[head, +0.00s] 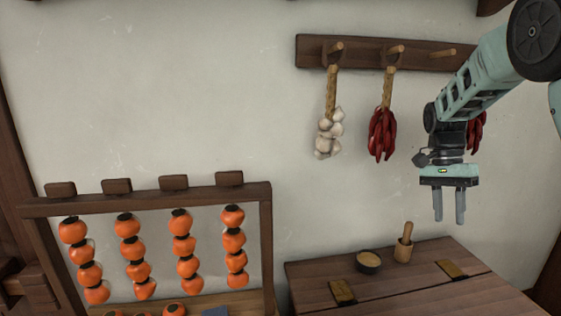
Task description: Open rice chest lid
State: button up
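The dark wooden rice chest (318,272) stands against the wall at the lower right, cut off by the bottom edge. Its lid (435,297) lies flat and looks shut. A seam with two brass hinges, a left one (342,292) and a right one (452,269), runs across the top behind the lid. The lid's front edge is out of view. My gripper (449,219) points down above the chest, clear of it. Its two fingers are apart with nothing between them.
A peg rail (365,50) holds garlic (329,138) and red chillies (381,135) behind my arm. A rack of persimmons (265,230) stands left.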

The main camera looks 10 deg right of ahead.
jog(key=s+a+f+n+t+b, duration=0.1)
jog(key=s+a+n, duration=0.15)
jog(key=a, duration=0.35)
jog(key=s+a+f+n+b, duration=0.1)
jog(key=s+a+f+n, duration=0.15)
jog(key=a, duration=0.45)
jog(key=s+a+f+n+t+b, duration=0.2)
jog(key=s+a+f+n+b, duration=0.1)
jog(key=s+a+n, duration=0.8)
jog(key=s+a, duration=0.3)
jog(key=s, duration=0.1)
jog(key=shift+a+f+y, duration=0.3)
jog(key=shift+a+y, duration=0.05)
jog(key=shift+y, duration=0.05)
jog(key=s+n, duration=0.1)
jog(key=s, duration=0.1)
jog(key=s+a+f+n, duration=0.1)
jog(key=s+n, duration=0.1)
jog(key=s+f+n+t+b, duration=0.1)
jog(key=s, duration=0.2)
jog(key=shift+s+a+f+n, duration=0.1)
jog(key=shift+a+f+n, duration=0.1)
jog(key=shift+n, duration=0.1)
jog(key=shift+c, duration=0.7)
jog(key=shift+d, duration=0.1)
